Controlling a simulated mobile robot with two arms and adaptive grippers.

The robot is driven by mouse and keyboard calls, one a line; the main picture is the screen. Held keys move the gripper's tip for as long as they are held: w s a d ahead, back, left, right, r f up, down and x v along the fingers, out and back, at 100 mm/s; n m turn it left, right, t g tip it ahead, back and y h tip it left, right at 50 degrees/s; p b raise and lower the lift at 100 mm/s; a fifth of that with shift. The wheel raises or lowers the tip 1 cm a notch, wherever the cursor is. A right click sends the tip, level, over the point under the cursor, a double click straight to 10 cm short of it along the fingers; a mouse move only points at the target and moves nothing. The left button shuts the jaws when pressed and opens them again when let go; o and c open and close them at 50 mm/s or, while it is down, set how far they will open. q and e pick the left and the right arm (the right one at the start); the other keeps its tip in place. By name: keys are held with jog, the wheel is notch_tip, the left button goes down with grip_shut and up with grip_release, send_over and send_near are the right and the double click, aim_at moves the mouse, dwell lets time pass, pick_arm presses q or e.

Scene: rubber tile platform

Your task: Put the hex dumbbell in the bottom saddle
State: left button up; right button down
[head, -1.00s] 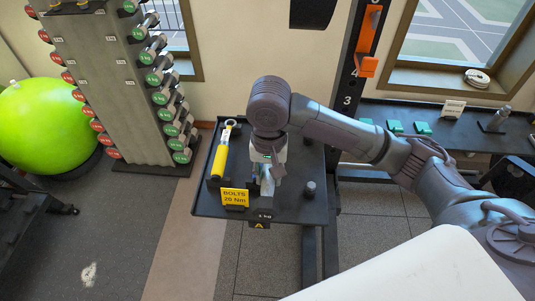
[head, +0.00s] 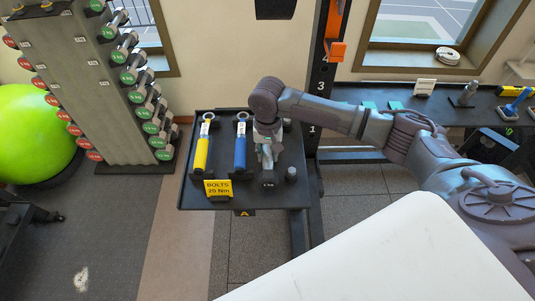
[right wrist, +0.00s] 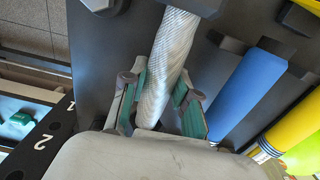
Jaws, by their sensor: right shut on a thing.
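My right gripper (head: 267,160) is over the black tray shelf (head: 250,196). In the right wrist view its green-padded fingers (right wrist: 158,105) are shut around the knurled silver handle of the hex dumbbell (right wrist: 170,50). The near dark hex head shows under the gripper in the head view (head: 267,180). Whether the dumbbell touches the tray I cannot tell. The slanted dumbbell rack (head: 75,80) at the left holds dumbbells with green and red ends. I cannot make out the bottom saddle for certain. My left gripper is not in view.
A yellow-handled tool (head: 201,153) and a blue-handled tool (head: 240,151) lie left of my gripper, behind a yellow bolts sign (head: 217,188). A dark knob (head: 291,174) stands to the right. A numbered post (head: 320,85) rises behind. A green ball (head: 35,135) is far left.

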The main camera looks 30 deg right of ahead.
jog(key=shift+w+f, duration=0.1)
jog(key=shift+f, duration=0.5)
jog(key=c, duration=1.3)
grip_release()
jog(key=shift+f, duration=0.25)
jog(key=o, duration=0.4)
jog(key=shift+o, duration=0.2)
